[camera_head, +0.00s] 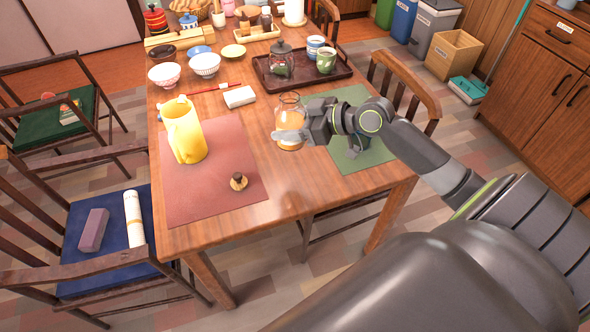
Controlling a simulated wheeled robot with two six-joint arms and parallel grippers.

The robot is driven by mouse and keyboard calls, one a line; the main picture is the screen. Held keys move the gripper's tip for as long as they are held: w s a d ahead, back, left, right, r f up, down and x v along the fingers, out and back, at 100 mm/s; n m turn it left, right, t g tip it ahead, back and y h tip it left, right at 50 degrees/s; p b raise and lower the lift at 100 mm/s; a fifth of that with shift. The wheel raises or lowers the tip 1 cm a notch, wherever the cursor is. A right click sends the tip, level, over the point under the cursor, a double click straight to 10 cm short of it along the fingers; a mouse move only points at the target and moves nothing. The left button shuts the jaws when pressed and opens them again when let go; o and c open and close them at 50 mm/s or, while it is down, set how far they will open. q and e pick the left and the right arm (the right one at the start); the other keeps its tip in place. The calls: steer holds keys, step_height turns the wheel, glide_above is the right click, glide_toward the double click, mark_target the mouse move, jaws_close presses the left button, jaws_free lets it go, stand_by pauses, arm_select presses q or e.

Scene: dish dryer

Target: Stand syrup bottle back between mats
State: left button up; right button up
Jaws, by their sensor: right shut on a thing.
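The syrup bottle (291,113) is clear glass with orange syrup in it and looks about upright. My right gripper (291,136) is shut on its lower part, and a finger hides some of the bottle. The bottle shows over the bare wood strip between the reddish mat (205,205) on the left and the green mat (355,95) on the right. I cannot tell whether its base touches the table. My right wrist and forearm cover part of the green mat. My left gripper is not in view.
A yellow pitcher (184,138) and a small wooden knobbed piece (239,182) are on the reddish mat.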

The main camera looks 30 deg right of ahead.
steer(key=d+f, duration=0.1)
steer(key=w+d+f+b, duration=0.1)
steer(key=shift+w+d+f+m+t+h+b, duration=0.1)
steer(key=shift+w+f+m+t+h+b, duration=0.2)
steer(key=shift+f+t, duration=0.1)
steer(key=shift+w+d+f, duration=0.1)
steer(key=shift+f, duration=0.1)
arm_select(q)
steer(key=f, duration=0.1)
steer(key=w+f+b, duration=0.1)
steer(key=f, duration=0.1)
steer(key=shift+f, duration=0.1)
arm_select(e)
step_height(320, 180, down, 10)
steer(key=shift+r, duration=0.25)
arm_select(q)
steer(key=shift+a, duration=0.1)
arm_select(e)
steer(key=shift+f+b, duration=0.2)
steer(key=shift+b, duration=0.2)
steer(key=o, duration=1.3)
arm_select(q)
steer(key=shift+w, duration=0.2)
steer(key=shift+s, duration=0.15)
arm_select(e)
steer(key=shift+r, duration=0.1)
